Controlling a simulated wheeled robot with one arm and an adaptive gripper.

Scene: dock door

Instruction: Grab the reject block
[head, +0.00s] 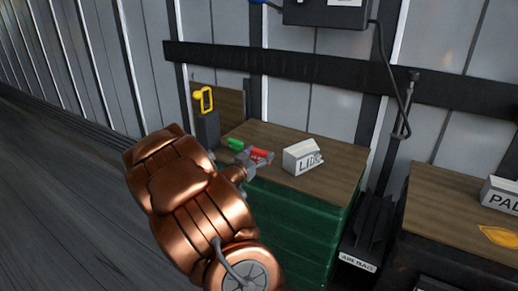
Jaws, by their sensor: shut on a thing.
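A small red block (261,153), which looks like the reject block, is at the near left part of the wooden top of a green cabinet (335,159). My gripper (257,161) reaches in from the left and is shut on the red block. The grey fingers cover part of it, and its marking is too small to read. I cannot tell whether the block touches the top or is lifted.
A green block (236,144) lies close behind my gripper. A white sign block (302,157) stands to the right. A yellow-handled item (206,99) rises from a dark holder at the back left. A second bench (445,210) stands right, past a gap holding a dark labelled bin (365,235).

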